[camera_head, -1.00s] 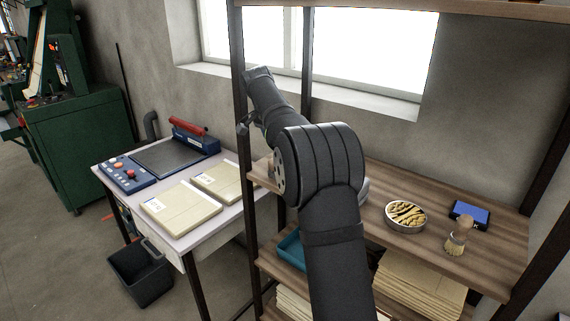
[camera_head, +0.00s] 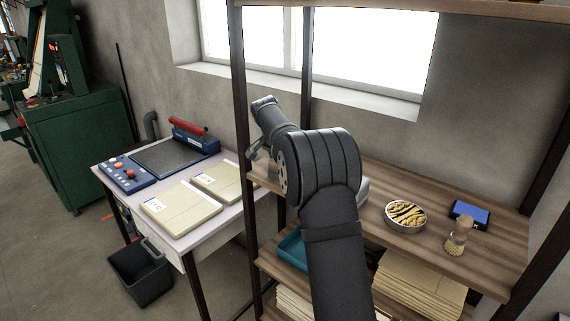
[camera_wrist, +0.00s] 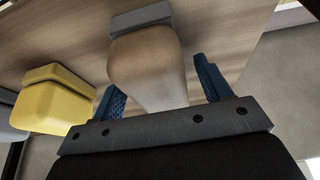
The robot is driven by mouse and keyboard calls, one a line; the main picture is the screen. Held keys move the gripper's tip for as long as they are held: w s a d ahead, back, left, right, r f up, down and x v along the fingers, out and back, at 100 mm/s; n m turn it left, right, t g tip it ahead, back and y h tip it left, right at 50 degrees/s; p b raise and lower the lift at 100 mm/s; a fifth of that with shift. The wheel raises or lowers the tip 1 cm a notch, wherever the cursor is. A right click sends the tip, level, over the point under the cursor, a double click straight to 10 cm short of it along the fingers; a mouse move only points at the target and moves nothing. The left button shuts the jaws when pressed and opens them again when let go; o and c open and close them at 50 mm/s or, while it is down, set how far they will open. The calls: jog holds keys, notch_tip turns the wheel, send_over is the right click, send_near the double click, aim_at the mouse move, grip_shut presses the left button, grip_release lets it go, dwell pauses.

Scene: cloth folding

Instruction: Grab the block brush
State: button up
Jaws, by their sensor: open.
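A wooden block brush (camera_wrist: 148,65) with a rounded, tapering tan body and a grey strip at its far end shows in the wrist view, over the wooden shelf. My gripper (camera_wrist: 158,76) is open. Its two blue ridged fingers stand either side of the brush's tapered part, with a visible gap at least on the left. The brush's near end is hidden by the dark palm. In the head view my arm hides most of the gripper, and I cannot make out the brush clearly there.
A yellow block-shaped item (camera_wrist: 55,100) lies left of the brush. The wooden shelf (camera_head: 375,235) also holds a bowl (camera_head: 406,216), a blue pad (camera_head: 469,213) and a round brush (camera_head: 459,237) farther right. A dark shelf post (camera_head: 242,110) stands close to my wrist.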

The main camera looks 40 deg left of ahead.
jog(key=shift+f, duration=0.25)
dwell(0.3)
jog(key=c, duration=1.1)
jog(key=shift+r, duration=0.1)
notch_tip(320, 180, up, 18)
jog(key=shift+r, duration=0.15)
